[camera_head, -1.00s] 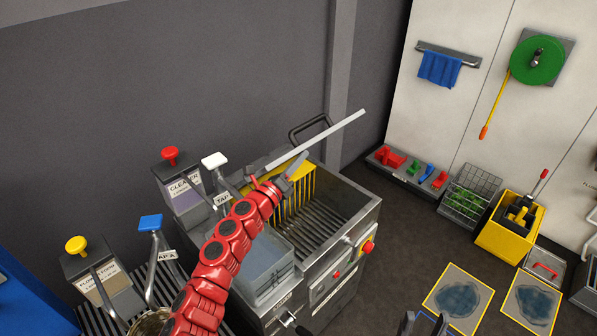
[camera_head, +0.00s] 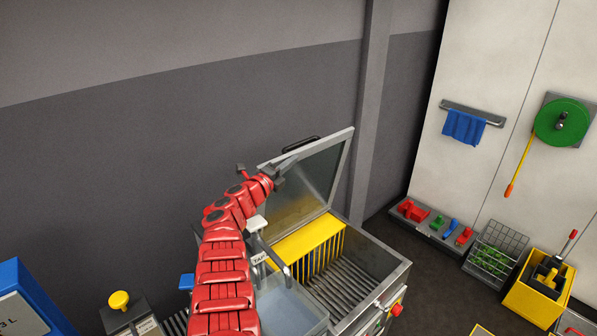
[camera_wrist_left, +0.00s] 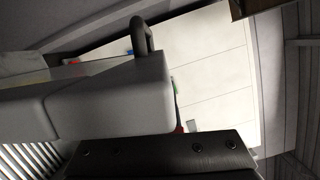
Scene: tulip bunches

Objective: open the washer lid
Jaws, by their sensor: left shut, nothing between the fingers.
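The washer (camera_head: 345,262) is a steel tub with a yellow guard (camera_head: 308,236) and a slatted rack inside. Its lid (camera_head: 312,178) stands raised and tilted back at the rear, with the tub open below. A dark handle (camera_head: 300,144) sits at the lid's top edge. My left gripper (camera_head: 287,165) is shut and empty at the lid's upper left edge; I cannot tell whether it touches. In the left wrist view a dark handle (camera_wrist_left: 142,38) shows close up, and slats appear at the lower left. My right gripper is out of view.
A white-topped tap lever (camera_head: 257,224) stands left of the tub, close to my left arm. A yellow-capped dispenser (camera_head: 120,300) is at the lower left. A yellow bucket (camera_head: 533,295) and wire basket (camera_head: 492,250) stand on the floor at right.

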